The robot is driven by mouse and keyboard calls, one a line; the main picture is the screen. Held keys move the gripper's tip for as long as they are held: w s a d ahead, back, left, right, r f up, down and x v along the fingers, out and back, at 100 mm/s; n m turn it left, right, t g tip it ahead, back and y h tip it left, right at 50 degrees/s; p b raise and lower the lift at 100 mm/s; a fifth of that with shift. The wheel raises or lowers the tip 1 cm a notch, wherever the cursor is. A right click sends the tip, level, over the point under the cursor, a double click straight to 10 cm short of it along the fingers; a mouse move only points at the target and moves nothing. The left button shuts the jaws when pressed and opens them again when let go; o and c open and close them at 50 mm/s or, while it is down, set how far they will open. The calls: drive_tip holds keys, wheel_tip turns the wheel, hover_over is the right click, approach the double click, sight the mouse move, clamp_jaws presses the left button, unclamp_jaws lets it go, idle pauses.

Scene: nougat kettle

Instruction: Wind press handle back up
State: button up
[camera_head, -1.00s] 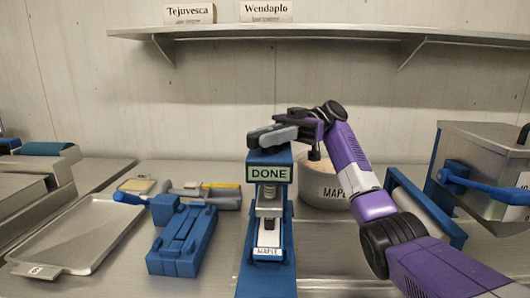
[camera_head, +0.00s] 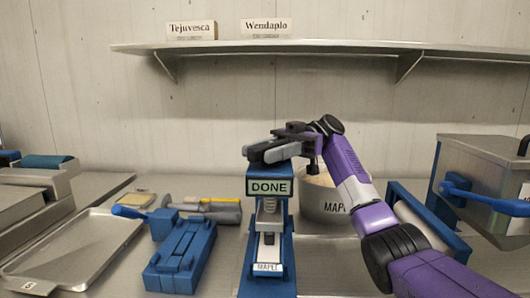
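The blue press (camera_head: 248,240) stands upright at the middle of the bench. It carries a "DONE" sign (camera_head: 269,187) on its head, a coiled spring below that and a "MAPLE" label low down. My gripper (camera_head: 262,151) is at the top of the press, just above and behind the sign, with its dark and grey fingers pointing left. I cannot make out the press handle; the fingers and the press head may hide it. I cannot tell whether the fingers are closed on anything or touch the press.
A grey pot (camera_head: 322,205) marked "MAPLE" stands behind my arm, right of the press. A blue block device with a lever (camera_head: 180,255) is to the left, with a metal tray (camera_head: 80,250) beyond. A metal box with a blue handle (camera_head: 485,180) is at right. A shelf (camera_head: 330,46) hangs above.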

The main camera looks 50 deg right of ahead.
sight(265, 145)
drive_tip(key=shift+r, duration=0.15)
wheel_tip(265, 145, up, 20)
drive_tip(key=p, duration=0.2)
drive_tip(key=shift+p, duration=0.4)
